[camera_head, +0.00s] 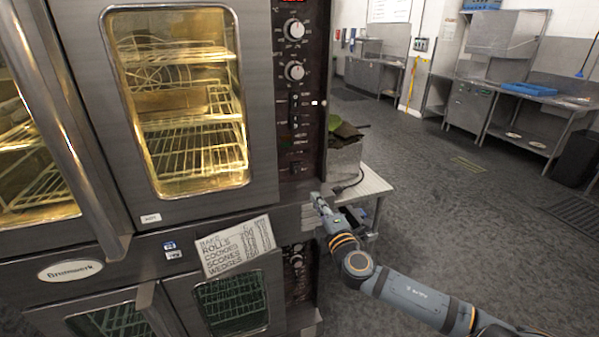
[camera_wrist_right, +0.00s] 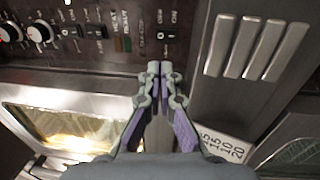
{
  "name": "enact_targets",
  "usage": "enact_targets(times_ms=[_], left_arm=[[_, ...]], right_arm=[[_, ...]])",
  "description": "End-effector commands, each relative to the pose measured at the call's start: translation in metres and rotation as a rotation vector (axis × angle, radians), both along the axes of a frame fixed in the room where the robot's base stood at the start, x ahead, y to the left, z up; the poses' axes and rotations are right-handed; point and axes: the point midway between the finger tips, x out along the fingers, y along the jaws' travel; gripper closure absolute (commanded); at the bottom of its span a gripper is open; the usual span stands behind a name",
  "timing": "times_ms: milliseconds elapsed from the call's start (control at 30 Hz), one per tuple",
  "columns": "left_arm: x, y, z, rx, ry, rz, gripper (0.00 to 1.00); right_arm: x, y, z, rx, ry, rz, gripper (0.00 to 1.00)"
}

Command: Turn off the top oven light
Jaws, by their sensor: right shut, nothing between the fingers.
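The top oven (camera_head: 262,110) is lit: its window (camera_head: 185,100) glows yellow over wire racks. Its dark control panel (camera_head: 313,60) has two round knobs, with small switches below them; the lowest switch (camera_head: 296,168) is near the panel's bottom. Labels are too small to tell which is the light switch. My right gripper (camera_head: 317,196) is shut and empty, just below the panel's lower end. In the right wrist view, its fingertips (camera_wrist_right: 160,68) point towards a rocker switch (camera_wrist_right: 167,17) marked ON; contact does not show. My left gripper is out of view.
A paper menu sign (camera_head: 237,247) leans on the front between the top oven and the darker lower oven (camera_head: 230,302). A small white table (camera_head: 368,186) with a metal container (camera_head: 345,160) stands right of the oven.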

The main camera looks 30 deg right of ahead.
Motion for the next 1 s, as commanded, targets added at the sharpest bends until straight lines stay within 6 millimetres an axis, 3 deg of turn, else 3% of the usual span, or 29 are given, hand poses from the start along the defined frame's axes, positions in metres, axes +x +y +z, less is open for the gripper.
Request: enact_targets(times_ms=[167, 700, 1000], left_arm=[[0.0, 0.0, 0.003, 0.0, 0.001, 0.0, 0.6], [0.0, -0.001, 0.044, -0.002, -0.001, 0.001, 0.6], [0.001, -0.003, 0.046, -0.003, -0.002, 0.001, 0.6]], right_arm=[[0.011, -0.005, 0.003, 0.006, -0.001, -0.006, 1.0], [0.116, -0.028, 0.018, 0.005, 0.0, -0.001, 1.0], [0.135, -0.032, 0.017, 0.001, 0.002, 0.0, 1.0]])
